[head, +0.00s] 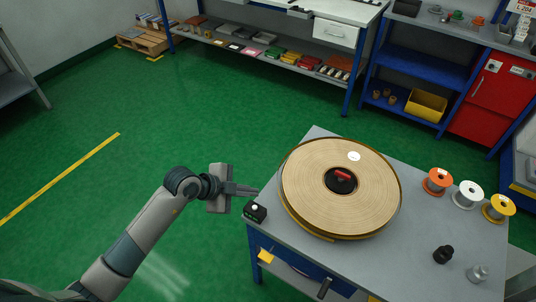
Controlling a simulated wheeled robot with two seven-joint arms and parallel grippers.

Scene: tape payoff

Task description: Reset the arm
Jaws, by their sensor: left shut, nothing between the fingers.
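My left gripper (246,190) is shut and empty. It is held just left of the grey table (410,262), its fingers pointing right toward a large tan tape reel (310,190), with a small gap visible between them in the picture. The reel lies flat on the table, with a dark hub and a red piece (342,174) at its centre. My left arm comes in from the lower left. My right gripper is not in view.
Orange (437,181), white (467,194) and yellow (498,208) spools stand on the right. A black knob-like part (442,254) stands in front. Green floor to the left is clear.

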